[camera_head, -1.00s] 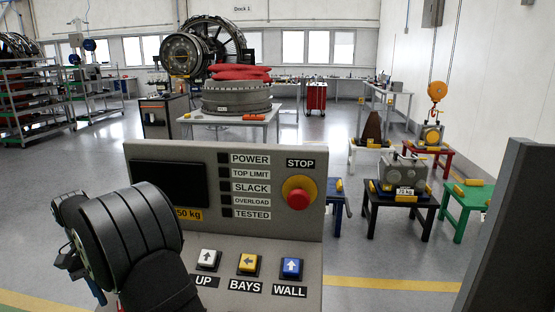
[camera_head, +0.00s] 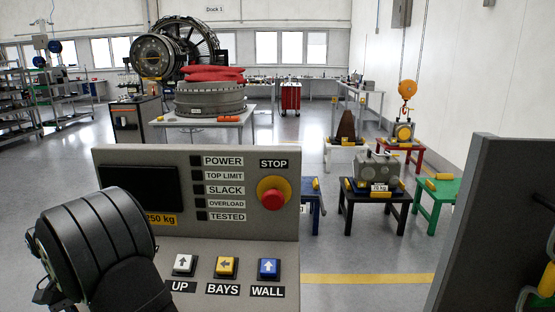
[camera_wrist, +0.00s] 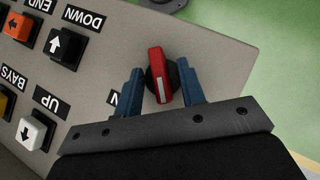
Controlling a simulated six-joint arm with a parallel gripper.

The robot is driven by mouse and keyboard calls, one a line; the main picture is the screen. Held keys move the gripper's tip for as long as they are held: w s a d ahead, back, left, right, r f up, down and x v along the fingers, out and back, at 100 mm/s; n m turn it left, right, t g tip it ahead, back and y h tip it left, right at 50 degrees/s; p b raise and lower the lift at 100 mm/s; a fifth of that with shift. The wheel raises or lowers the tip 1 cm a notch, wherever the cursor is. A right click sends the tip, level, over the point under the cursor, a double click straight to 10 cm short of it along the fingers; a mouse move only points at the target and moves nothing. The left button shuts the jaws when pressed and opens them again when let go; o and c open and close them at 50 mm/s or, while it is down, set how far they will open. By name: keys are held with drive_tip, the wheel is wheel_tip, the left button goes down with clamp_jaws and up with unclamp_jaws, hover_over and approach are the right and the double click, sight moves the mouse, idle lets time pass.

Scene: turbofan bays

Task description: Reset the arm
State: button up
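In the wrist view my gripper (camera_wrist: 160,84) has two blue fingers standing apart, one on each side of a red rotary knob (camera_wrist: 161,76) with a white mark. Gaps show between the knob and both fingers, so the gripper looks open. The knob sits on the grey control panel (camera_wrist: 215,60); its label is mostly covered by my finger. In the head view my dark arm covers the left of the panel (camera_head: 240,240), and the knob and fingertips are hidden.
The panel carries UP (camera_head: 184,264), BAYS (camera_head: 226,267) and WALL (camera_head: 269,268) buttons and a red STOP button (camera_head: 273,193). In the wrist view, a DOWN button (camera_wrist: 65,46) and an orange button (camera_wrist: 20,26) lie left of the gripper. Small tables stand behind, with a dark upright at right.

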drive_tip(key=v, duration=1.1)
drive_tip(key=x, duration=1.2)
drive_tip(key=shift+f, duration=0.1)
drive_tip(key=shift+d+m+g+y, duration=0.1)
drive_tip(key=shift+m+g+y, duration=0.3)
drive_tip(key=shift+m+y, duration=1.3)
drive_tip(key=shift+m, duration=0.6)
drive_tip(key=n+h, duration=0.2)
drive_tip(key=n, duration=0.1)
drive_tip(key=shift+h, duration=0.3)
drive_tip(key=shift+a+r+n+t+h, duration=0.4)
drive_tip(key=shift+n+t, duration=0.1)
drive_tip(key=shift+n, duration=0.4)
drive_tip(key=v, duration=1.1)
drive_tip(key=shift+w, duration=0.2)
